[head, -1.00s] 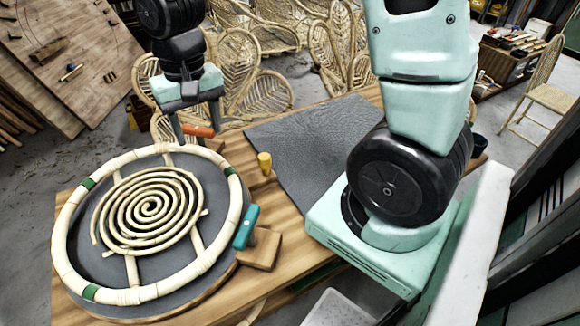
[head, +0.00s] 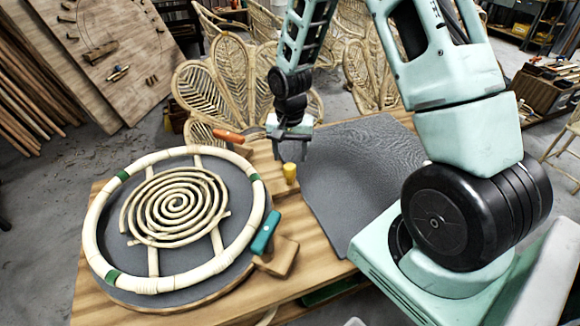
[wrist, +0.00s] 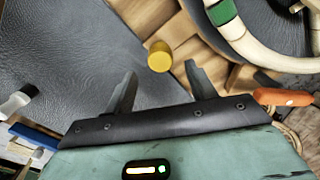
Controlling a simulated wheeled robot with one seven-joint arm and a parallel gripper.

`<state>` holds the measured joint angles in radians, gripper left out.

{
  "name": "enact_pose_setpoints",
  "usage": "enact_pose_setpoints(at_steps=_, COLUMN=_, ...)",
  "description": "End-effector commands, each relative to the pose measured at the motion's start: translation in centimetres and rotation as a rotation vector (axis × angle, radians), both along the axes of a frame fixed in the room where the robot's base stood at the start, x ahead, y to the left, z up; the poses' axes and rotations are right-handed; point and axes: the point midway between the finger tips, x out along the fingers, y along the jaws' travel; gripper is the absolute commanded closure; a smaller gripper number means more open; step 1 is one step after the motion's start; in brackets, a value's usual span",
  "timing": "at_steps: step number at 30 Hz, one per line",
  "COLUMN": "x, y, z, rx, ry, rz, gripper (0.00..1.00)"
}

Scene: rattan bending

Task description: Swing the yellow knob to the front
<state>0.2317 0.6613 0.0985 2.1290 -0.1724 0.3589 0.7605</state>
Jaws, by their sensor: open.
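The yellow knob (head: 290,172) stands on a wooden block at the right side of the round rattan frame (head: 258,215), near the grey mat. In the wrist view the yellow knob (wrist: 160,57) lies just beyond and between my fingertips. My gripper (head: 292,158) is open and empty, pointing down behind and slightly above the knob. Its two dark fingers also show in the wrist view (wrist: 160,78), apart from each other. I see no contact between the fingers and the knob.
An orange handle (head: 228,135) lies at the back of the frame and a teal handle (head: 265,232) at its right front. A dark grey mat (head: 360,165) covers the table to the right. Rattan chair backs (head: 215,80) stand behind the table.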

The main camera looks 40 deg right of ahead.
Motion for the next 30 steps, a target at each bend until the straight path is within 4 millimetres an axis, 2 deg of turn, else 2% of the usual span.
enact_pose_setpoints(at_steps=3, x=-0.1, y=0.0, z=-2.4, rx=0.001, ry=0.004, rz=0.003, gripper=0.44)
enact_pose_setpoints(at_steps=9, x=0.0, y=0.0, z=-4.9, rx=0.0, ry=0.001, rz=0.003, gripper=0.44)
enact_pose_setpoints(at_steps=14, x=0.0, y=0.0, z=-5.8, rx=-0.001, ry=0.001, rz=0.002, gripper=0.44)
enact_pose_setpoints(at_steps=22, x=0.0, y=0.0, z=-5.9, rx=-0.001, ry=-0.001, rz=0.001, gripper=0.44)
enact_pose_setpoints(at_steps=23, x=0.0, y=0.0, z=-5.9, rx=-0.001, ry=-0.001, rz=0.001, gripper=0.5)
enact_pose_setpoints(at_steps=28, x=0.0, y=0.0, z=-5.9, rx=0.0, ry=0.0, rz=0.001, gripper=0.97)
enact_pose_setpoints(at_steps=30, x=0.0, y=0.0, z=-5.9, rx=0.0, ry=0.0, rz=0.001, gripper=1.0)
